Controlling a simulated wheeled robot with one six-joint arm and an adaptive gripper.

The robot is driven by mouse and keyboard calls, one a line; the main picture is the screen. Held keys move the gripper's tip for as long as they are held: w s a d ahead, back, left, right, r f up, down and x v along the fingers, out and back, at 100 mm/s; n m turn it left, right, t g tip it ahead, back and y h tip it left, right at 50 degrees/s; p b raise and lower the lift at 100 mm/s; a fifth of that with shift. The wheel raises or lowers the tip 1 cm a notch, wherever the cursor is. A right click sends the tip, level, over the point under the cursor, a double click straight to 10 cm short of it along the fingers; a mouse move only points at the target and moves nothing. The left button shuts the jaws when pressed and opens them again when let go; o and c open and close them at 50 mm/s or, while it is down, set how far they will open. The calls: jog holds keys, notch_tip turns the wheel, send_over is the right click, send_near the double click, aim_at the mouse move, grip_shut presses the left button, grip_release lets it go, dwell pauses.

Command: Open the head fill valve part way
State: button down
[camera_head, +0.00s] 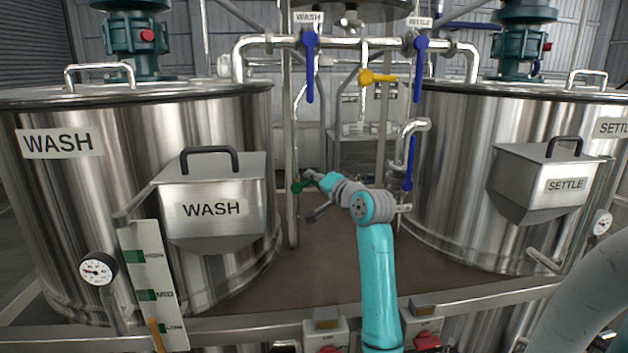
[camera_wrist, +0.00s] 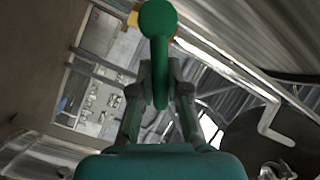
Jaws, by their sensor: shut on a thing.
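A green valve lever (camera_head: 299,187) sits low on a thin vertical pipe beside the WASH tank. It also shows in the wrist view (camera_wrist: 157,18), with a rounded end and a narrow shank running down between my fingers. My gripper (camera_head: 311,178) is at this lever in the head view. In the wrist view my gripper (camera_wrist: 161,80) has its two fingers closed in on the lever's shank, one on each side. No label for the head fill valve is readable near the green lever. The valve body is largely hidden.
The WASH tank (camera_head: 75,190) stands left and the SETTLE tank (camera_head: 450,190) right. Blue levers hang on the WASH line (camera_head: 310,65) and SETTLE line (camera_head: 419,70), with a yellow lever (camera_head: 376,78) between. Another blue lever (camera_head: 409,163) is right of my arm.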

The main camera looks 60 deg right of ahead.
jog(key=c, duration=1.1)
grip_release()
jog(key=shift+c, duration=0.2)
jog(key=v, duration=1.2)
